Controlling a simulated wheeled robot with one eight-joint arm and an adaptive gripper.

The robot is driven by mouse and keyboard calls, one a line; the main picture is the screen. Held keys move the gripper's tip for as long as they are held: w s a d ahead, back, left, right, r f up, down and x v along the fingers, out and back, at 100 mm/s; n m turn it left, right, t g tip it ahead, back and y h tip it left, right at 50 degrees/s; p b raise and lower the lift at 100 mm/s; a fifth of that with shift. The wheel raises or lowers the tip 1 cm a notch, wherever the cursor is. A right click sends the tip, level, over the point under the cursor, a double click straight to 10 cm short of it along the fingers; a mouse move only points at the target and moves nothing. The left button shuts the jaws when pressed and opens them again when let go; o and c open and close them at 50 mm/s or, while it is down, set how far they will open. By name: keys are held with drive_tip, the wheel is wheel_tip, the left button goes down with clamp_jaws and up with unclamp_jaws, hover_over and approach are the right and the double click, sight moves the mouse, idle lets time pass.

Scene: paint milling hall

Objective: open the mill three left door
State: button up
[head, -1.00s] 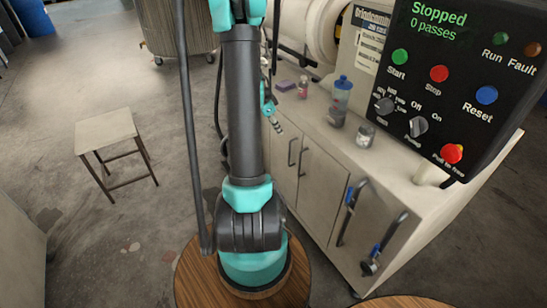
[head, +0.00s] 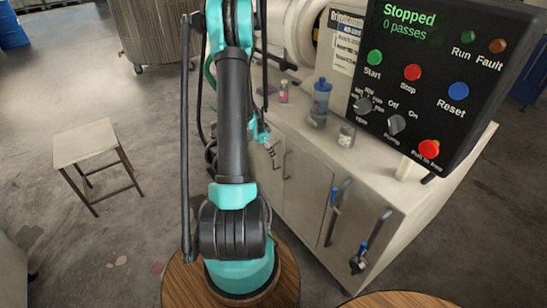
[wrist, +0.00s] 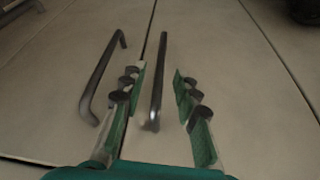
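The mill's cabinet has two pale doors with dark bar handles side by side. In the wrist view one handle (wrist: 160,82) stands between my gripper's (wrist: 157,95) spread fingers, with a gap to each. The other handle (wrist: 103,78) is left of the left finger, across the door seam. Both doors look shut. In the head view my gripper (head: 272,152) is at the cabinet front, and one door handle (head: 287,164) shows just right of it. The other handle is hidden behind my gripper there. I cannot tell how deep the handle sits between the fingers.
The control panel (head: 440,110) reads Stopped, 0 passes. A blue-capped bottle (head: 319,104) and a jar (head: 346,136) stand on the cabinet top (head: 385,165).

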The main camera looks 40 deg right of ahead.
drive_tip(key=shift+x, duration=2.15)
drive_tip(key=shift+c, duration=0.5)
clamp_jaws()
